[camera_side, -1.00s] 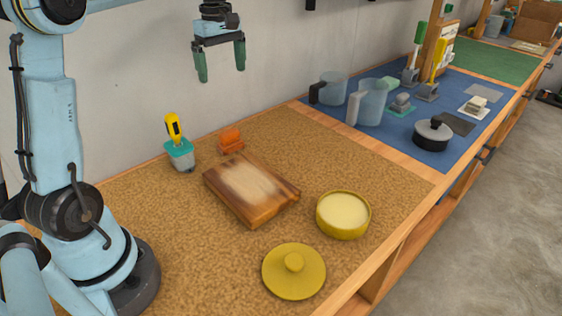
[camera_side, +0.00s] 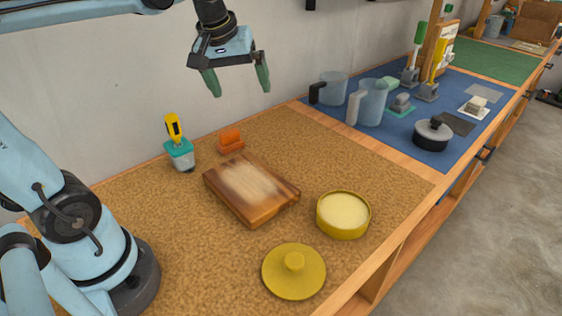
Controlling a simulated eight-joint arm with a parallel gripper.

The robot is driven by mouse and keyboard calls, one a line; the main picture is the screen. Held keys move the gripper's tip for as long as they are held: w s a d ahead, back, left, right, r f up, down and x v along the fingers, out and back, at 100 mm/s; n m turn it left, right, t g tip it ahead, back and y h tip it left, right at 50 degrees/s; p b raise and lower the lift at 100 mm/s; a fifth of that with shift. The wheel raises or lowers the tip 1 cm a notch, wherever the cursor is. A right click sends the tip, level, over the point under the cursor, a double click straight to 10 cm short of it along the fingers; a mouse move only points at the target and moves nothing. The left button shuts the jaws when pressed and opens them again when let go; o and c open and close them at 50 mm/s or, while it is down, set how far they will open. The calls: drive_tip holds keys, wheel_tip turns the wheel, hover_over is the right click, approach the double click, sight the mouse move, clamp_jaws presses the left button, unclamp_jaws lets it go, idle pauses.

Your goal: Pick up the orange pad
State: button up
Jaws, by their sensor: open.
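The orange pad (camera_side: 230,135) stands upright in a small orange holder (camera_side: 231,148) on the cork-coloured worktop, near the wall. It is behind the wooden board and to the right of the teal and grey holder. My gripper (camera_side: 240,88) is open and empty, with its two green fingers pointing down. It hangs in the air above the pad in the picture, well apart from it. Nothing hides the pad.
A wooden board (camera_side: 270,207) lies in front of the pad. A teal-topped holder (camera_side: 180,158) with a yellow-handled tool (camera_side: 173,127) stands left of it. A yellow dish (camera_side: 343,230) and yellow lid (camera_side: 294,262) are nearer. Clear jugs (camera_side: 371,103) stand on the blue mat (camera_side: 402,150).

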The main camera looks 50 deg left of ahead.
drive_tip(key=s+d+f+m+t, duration=0.1)
drive_tip(key=s+d+f+m, duration=0.1)
drive_tip(key=s+d+f+m+t, duration=0.1)
drive_tip(key=s+d+f+m, duration=0.1)
drive_tip(key=d+f+m, duration=0.1)
drive_tip(key=s+d+f+m+t, duration=0.1)
drive_tip(key=s+d+f+m, duration=0.1)
drive_tip(key=m, duration=0.1)
drive_tip(key=shift+s+d+f+h, duration=0.1)
drive_tip(key=shift+d+f+h, duration=0.3)
drive_tip(key=shift+c, duration=0.3)
drive_tip(key=shift+s+d+f, duration=0.1)
drive_tip(key=shift+f, duration=0.05)
drive_tip(key=shift+c, duration=1.1)
drive_tip(key=c, duration=0.4)
drive_tip(key=shift+c, duration=0.2)
drive_tip(key=m+g, duration=0.1)
drive_tip(key=g, duration=0.4)
hover_over(229, 132)
drive_tip(key=s, duration=0.1)
drive_tip(key=shift+w+f, duration=0.2)
drive_tip(key=shift+f, duration=1.7)
drive_tip(key=shift+w+f, duration=0.15)
drive_tip(key=shift+f, duration=1.75)
drive_tip(key=shift+w+f, duration=0.2)
drive_tip(key=shift+f, duration=1.7)
